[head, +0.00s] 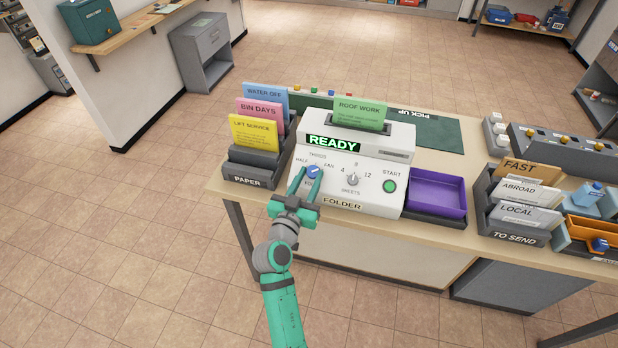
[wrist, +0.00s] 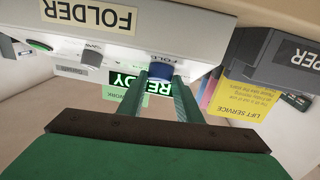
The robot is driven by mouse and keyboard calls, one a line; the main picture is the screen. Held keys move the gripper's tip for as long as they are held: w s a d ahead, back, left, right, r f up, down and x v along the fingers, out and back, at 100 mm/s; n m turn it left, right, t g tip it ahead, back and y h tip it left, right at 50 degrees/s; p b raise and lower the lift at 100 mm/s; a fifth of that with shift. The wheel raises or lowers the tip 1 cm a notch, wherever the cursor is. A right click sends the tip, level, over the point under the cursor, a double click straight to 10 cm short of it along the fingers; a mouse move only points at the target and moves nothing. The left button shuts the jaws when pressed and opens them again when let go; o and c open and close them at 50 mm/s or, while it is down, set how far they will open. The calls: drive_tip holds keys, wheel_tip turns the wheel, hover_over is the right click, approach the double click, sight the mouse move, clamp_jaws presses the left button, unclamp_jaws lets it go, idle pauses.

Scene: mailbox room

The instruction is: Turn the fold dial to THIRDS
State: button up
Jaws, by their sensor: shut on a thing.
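The folder machine (head: 395,146) stands on the table, with a green READY display (head: 333,144) lit on its front. The blue fold dial (head: 313,171) is at the left of its panel, with HALF, THIRDS and FAN lettered around it. My gripper (head: 308,182) is shut on the dial, a finger on each side. In the wrist view, which is upside down, the dial (wrist: 161,71) sits between the two green fingertips (wrist: 160,80). The fingers partly cover the dial and the label below it. I cannot tell for sure which setting its pointer marks.
A sheets dial (head: 352,180) and a green start button (head: 389,186) are to the right on the panel. A paper rack (head: 250,176) stands close on the left, a purple tray (head: 437,194) on the right. A green ROOF WORK sheet (head: 361,114) stands in the top slot.

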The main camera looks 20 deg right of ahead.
drive_tip(key=shift+d+n, duration=0.1)
drive_tip(key=shift+n, duration=0.3)
drive_tip(key=shift+s+d+r+n+t+y, duration=0.15)
drive_tip(key=shift+n+t+y, duration=0.3)
drive_tip(key=shift+n+y, duration=0.65)
drive_tip(key=shift+d+f+n+t+y, duration=0.15)
drive_tip(key=shift+n+t+y, duration=0.35)
drive_tip(key=shift+n+y, duration=0.55)
drive_tip(key=shift+s+d+r+n+t+y, duration=0.15)
drive_tip(key=shift+n+t+y, duration=0.3)
drive_tip(key=shift+n+y, duration=0.6)
drive_tip(key=shift+d+n+y, duration=0.2)
drive_tip(key=shift+n+y, duration=0.95)
drive_tip(key=shift+n, duration=0.2)
drive_tip(key=shift+d+n+y, duration=0.2)
drive_tip(key=shift+n+y, duration=0.95)
drive_tip(key=shift+n, duration=0.2)
drive_tip(key=shift+d+n+g+y, duration=0.1)
drive_tip(key=shift+n+g+y, duration=0.5)
drive_tip(key=shift+n+y, duration=0.6)
drive_tip(key=o, duration=1)
drive_tip(key=shift+o, duration=0.2)
drive_tip(key=shift+r, duration=0.1)
